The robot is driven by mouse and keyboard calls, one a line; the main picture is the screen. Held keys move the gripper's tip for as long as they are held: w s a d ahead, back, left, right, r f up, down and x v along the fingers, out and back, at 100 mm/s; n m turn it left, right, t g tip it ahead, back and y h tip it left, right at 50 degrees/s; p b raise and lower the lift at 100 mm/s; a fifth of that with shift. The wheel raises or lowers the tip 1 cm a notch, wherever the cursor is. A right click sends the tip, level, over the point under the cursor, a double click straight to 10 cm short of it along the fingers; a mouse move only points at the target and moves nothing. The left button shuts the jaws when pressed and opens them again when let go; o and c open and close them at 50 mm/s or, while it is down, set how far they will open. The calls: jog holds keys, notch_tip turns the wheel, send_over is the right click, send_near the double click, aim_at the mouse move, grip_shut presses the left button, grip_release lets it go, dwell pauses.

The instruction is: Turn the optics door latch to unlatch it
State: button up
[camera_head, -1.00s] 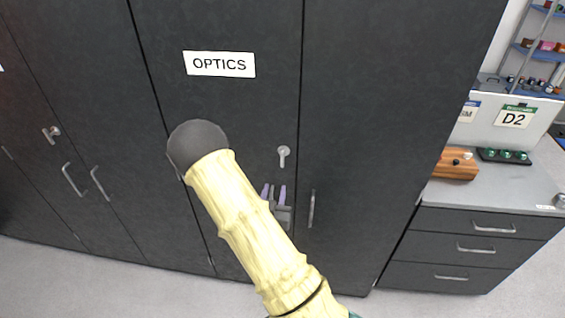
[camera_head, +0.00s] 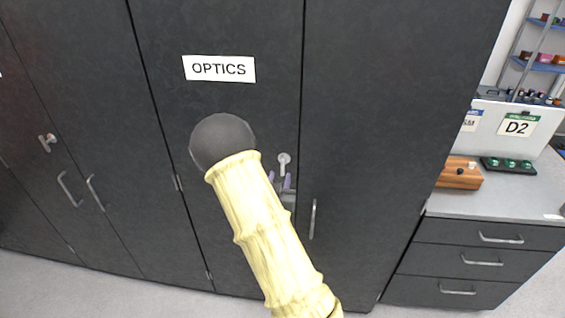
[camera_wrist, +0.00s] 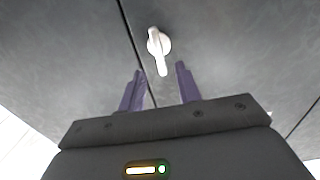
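The optics door (camera_head: 220,105) is a dark cabinet door with a white OPTICS label (camera_head: 219,69). Its latch (camera_head: 284,160) is a small light-grey handle on a round base near the door's right edge. In the wrist view the latch (camera_wrist: 158,46) hangs roughly vertically, its lever pointing toward my gripper. My gripper (camera_wrist: 159,86) has two purple fingers, spread apart and empty, with the lever's end just beyond and between the tips. In the head view my gripper (camera_head: 280,183) shows just below the latch, partly hidden behind my arm.
A vertical door handle (camera_head: 313,219) is on the door to the right. Another latch (camera_head: 47,142) and two handles are on the left cabinet. A grey drawer unit (camera_head: 475,262) stands at the right, with a wooden block (camera_head: 459,173) on top.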

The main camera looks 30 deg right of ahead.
aim_at(282, 166)
jog(key=p+x, duration=0.2)
jog(key=x, duration=0.5)
jog(key=shift+p, duration=0.3)
grip_shut()
